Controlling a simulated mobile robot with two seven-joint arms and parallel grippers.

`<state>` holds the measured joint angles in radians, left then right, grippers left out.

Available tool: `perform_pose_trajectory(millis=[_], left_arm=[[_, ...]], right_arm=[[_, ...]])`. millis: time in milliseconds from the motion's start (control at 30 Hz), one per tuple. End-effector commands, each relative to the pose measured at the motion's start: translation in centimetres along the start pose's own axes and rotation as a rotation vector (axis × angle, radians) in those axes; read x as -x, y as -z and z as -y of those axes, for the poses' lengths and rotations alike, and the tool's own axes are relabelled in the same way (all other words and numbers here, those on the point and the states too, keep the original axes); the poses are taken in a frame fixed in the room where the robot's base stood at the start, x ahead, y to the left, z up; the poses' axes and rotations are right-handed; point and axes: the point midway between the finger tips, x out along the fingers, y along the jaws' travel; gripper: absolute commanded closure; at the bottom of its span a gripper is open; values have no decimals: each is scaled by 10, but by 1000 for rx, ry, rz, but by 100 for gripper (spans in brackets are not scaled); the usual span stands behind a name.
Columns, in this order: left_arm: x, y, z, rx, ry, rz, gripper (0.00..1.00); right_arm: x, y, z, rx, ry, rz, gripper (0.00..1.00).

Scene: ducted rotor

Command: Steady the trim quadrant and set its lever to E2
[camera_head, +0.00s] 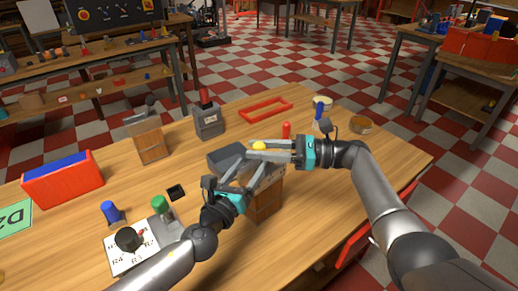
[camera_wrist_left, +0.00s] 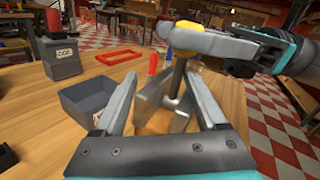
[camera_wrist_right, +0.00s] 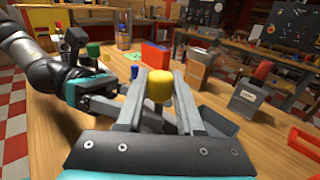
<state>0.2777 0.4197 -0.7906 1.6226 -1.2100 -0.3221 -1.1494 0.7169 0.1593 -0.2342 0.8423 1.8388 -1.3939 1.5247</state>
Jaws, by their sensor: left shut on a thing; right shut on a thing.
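The trim quadrant is a wooden block (camera_head: 264,207) with a grey metal top, near the table's middle. Its lever has a yellow knob (camera_head: 259,147), also in the left wrist view (camera_wrist_left: 182,50) and right wrist view (camera_wrist_right: 160,88). My left gripper (camera_head: 243,172) is shut on the quadrant; its fingers flank the metal plate (camera_wrist_left: 150,105) in the left wrist view. My right gripper (camera_head: 262,152) comes from the right and is shut on the lever at its yellow knob. The fingers hide much of the quadrant's top, and I cannot read its scale marks.
A grey open bin (camera_head: 224,157) stands just behind the quadrant. A grey box with a red handle (camera_head: 208,120), a wooden lever block (camera_head: 150,142), a red frame (camera_head: 266,107) and a dial plate (camera_head: 131,246) are around. The table's right front is clear.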

Motion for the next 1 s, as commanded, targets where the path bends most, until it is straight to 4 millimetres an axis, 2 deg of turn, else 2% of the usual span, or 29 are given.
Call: perform_pose_trajectory(millis=[33, 767, 800, 1000], left_arm=[[2, 2, -16, 2, -37, -2, 100], [1, 1, -16, 1, -37, -1, 100], [1, 1, -16, 0, -37, -1, 100], [1, 3, -12, 1, -28, -5, 100]], right_arm=[[8, 0, 4, -7, 17, 2, 100], [8, 0, 5, -14, 15, 12, 100], [8, 0, 4, -14, 15, 12, 62], [6, 0, 3, -12, 10, 11, 39]])
